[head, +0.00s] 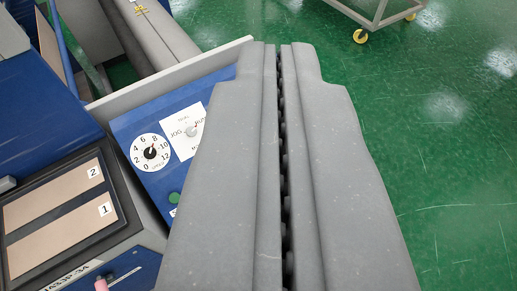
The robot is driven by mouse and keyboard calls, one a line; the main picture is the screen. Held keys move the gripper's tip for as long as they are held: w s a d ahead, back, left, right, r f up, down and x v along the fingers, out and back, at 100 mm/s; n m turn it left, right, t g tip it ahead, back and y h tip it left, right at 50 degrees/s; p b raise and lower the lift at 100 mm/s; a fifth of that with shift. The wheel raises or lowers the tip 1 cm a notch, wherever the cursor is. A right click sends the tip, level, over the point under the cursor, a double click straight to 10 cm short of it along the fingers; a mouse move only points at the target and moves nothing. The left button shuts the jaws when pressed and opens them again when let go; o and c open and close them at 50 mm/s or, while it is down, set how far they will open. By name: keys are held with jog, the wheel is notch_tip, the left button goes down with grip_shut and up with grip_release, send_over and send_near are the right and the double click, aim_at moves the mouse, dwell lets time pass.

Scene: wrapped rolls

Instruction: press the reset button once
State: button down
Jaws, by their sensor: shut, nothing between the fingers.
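My gripper (280,52) fills the middle of the head view. Its two grey fingers are shut with nothing between them. The blue control panel (136,119) lies to the left of and partly behind the fingers. It has a round numbered dial (150,153) and a white selector plate (183,133) marked JOG and partly covered by my gripper. A green button (174,198) sits below the dial, close to the left finger's edge, with a partly hidden white label under it. I cannot read that label, and cannot tell whether this is the reset button. Other panel parts may be hidden behind my gripper.
A dark-framed unit with tan strips numbered 1 (62,237) and 2 (52,194) stands at the lower left, with a pink-tipped part (101,284) below it. A grey wall edge (170,77) borders the panel. A wheeled cart (376,14) stands at the top right. The green floor (440,170) is otherwise clear.

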jog(key=w+d+f+n+b, duration=0.2)
jog(key=w+f+b, duration=0.5)
jog(key=w+f, duration=2)
jog(key=w+f+b, duration=0.3)
jog(key=f, duration=1.5)
jog(key=w+f+n+b, duration=0.1)
jog(key=w+f+b, duration=0.2)
jog(key=f, duration=1.5)
jog(key=shift+w+a+n+y, duration=0.2)
jog(key=shift+w+n+y, duration=0.15)
jog(key=shift+w, duration=0.4)
jog(key=shift+f, duration=0.2)
jog(key=shift+w+a+f+b, duration=0.3)
jog(key=shift+w+a+f, duration=0.35)
jog(key=shift+f, duration=0.45)
jog(key=shift+w+a+f+b, duration=0.3)
jog(key=shift+w+a+f, duration=0.15)
jog(key=shift+w+f, duration=0.55)
jog(key=shift+w+a+f+b, duration=0.3)
jog(key=shift+w+a+f, duration=0.3)
jog(key=shift+f, duration=0.6)
